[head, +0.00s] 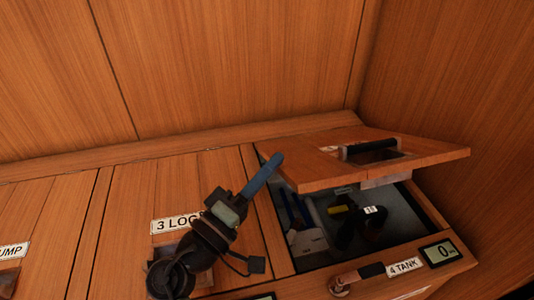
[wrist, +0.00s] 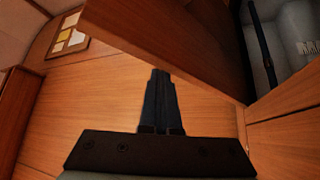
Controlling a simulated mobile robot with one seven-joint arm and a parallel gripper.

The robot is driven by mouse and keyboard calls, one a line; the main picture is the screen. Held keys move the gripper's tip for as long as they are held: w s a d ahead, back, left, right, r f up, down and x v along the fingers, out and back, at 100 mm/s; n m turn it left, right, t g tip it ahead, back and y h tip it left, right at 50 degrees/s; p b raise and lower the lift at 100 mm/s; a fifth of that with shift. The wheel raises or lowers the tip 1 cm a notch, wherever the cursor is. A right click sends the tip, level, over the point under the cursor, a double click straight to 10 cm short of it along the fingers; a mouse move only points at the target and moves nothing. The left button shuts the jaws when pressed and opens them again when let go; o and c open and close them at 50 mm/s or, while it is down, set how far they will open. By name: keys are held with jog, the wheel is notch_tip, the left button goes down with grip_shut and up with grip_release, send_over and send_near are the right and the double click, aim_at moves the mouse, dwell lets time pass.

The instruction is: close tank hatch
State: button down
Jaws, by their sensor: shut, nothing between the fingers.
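The tank hatch (head: 325,168) is a wooden lid with a recessed dark handle (head: 370,147). It stands partly raised over the open tank compartment (head: 312,262), its near edge lifted. My gripper (head: 277,159) has blue fingers, pressed together and empty. In the head view its tips overlap the lid's left edge; I cannot tell whether they touch. In the wrist view the shut fingers (wrist: 160,78) point at a wooden panel, with a lid-like board (wrist: 165,32) close above them. The label 4 TANK (head: 404,266) is on the front rim.
Inside the compartment lie a dark object with a yellow part (head: 360,226) and blue items (head: 294,210). A latch handle (head: 357,277) and a display reading 0 (head: 441,252) are on the front rim. The closed 3 LOG hatch (head: 130,200) is left. Wooden walls rise behind and right.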

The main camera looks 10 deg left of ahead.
jog(key=shift+s+d+f, duration=0.1)
jog(key=shift+s+f, duration=0.15)
jog(key=shift+f, duration=0.3)
